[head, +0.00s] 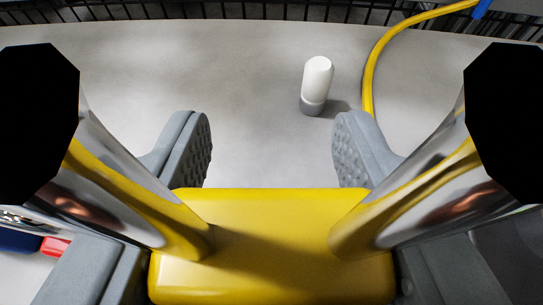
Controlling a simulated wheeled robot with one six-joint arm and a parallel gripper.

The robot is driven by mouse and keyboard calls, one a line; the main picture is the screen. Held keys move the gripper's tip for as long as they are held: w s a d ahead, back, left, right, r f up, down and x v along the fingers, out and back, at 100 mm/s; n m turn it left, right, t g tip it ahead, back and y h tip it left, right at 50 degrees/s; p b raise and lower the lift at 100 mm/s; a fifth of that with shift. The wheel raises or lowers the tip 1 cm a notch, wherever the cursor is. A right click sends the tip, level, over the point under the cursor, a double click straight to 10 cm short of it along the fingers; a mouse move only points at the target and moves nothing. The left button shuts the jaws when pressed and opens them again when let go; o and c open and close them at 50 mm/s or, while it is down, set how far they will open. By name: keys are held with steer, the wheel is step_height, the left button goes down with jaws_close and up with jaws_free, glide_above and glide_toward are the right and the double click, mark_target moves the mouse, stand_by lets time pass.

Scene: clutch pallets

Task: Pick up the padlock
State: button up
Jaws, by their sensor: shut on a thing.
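The padlock fills the lower middle of the head view, very close to the camera. Its yellow body (270,250) lies between the fingers, and two shiny metal shackle legs rise from it toward the camera, left and right. The near ends of the legs show only as black shapes at the picture's sides. My gripper (272,148) has grey fingers with dimpled pads, one on each side of the padlock. It is shut on the padlock body; the contact faces are partly hidden by the shackle legs.
A small white cylinder with a grey base (317,85) stands on the pale surface (240,90) beyond the gripper. A yellow hose or cable (375,60) curves at the upper right, near a blue piece (482,8). Black wire mesh (220,10) runs along the back. A blue and red item (52,245) shows at lower left.

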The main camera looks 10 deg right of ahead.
steer(key=shift+r, duration=0.3)
steer(key=shift+s, duration=0.4)
steer(key=s+a, duration=0.2)
steer(key=s, duration=0.7)
steer(key=s+a, duration=0.3)
steer(key=s, duration=0.6)
steer(key=shift+a, duration=0.2)
